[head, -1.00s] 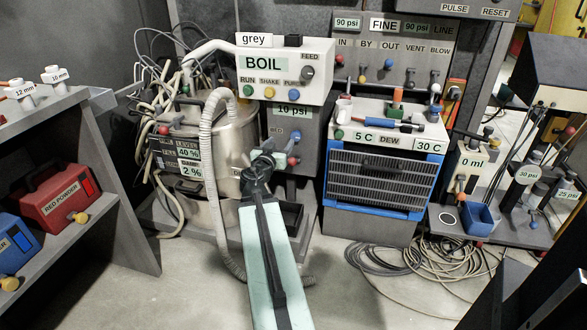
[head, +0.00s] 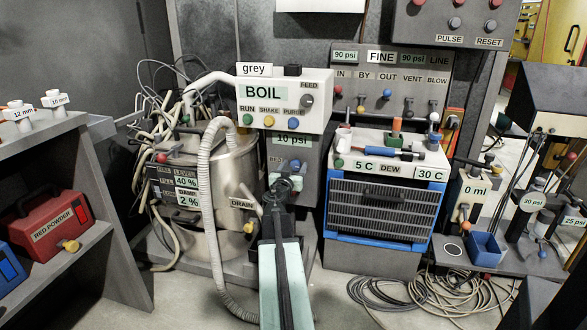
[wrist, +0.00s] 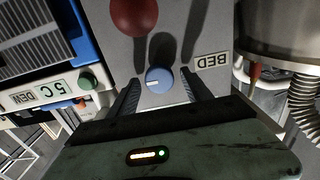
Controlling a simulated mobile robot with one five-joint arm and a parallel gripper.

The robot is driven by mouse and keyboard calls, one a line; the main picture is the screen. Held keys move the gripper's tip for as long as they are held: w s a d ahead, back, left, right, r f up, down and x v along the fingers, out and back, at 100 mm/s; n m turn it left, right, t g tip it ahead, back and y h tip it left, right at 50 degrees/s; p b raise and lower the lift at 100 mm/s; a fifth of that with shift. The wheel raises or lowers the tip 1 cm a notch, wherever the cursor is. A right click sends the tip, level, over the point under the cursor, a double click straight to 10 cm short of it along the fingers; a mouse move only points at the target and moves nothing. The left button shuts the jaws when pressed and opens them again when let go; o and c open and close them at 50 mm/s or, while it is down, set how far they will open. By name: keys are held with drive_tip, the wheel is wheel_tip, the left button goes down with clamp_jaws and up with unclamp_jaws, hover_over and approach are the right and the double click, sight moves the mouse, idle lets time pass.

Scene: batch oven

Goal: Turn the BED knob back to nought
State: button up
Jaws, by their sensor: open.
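The BED knob (wrist: 159,80) is a round blue knob on a grey panel in the wrist view, with a small pale mark on its face. Its BED label (wrist: 212,61) shows upside down to its right. My gripper (wrist: 160,88) is open, with one dark finger on each side of the knob. I cannot tell whether either finger touches it. In the head view my gripper (head: 281,188) is in front of the panel under the 10 psi sign, just below the blue knob (head: 296,164).
A red ball handle (wrist: 134,15) sits close to the knob in the wrist view. The steel kettle (head: 235,175) with its ribbed hose stands left of my arm. The blue-framed DEW unit (head: 378,205) stands to the right. Coiled cables (head: 440,298) lie on the floor.

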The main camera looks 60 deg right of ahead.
drive_tip(key=c, duration=1.1)
drive_tip(key=shift+a, duration=0.3)
clamp_jaws()
drive_tip(key=shift+d, duration=0.2)
drive_tip(key=shift+n, duration=0.9)
drive_tip(key=n, duration=0.7)
drive_tip(key=shift+w, duration=0.1)
drive_tip(key=n, duration=0.4)
drive_tip(key=shift+f+n, duration=0.1)
drive_tip(key=shift+n, duration=0.3)
drive_tip(key=shift+f+n, duration=0.1)
drive_tip(key=shift+n, duration=2)
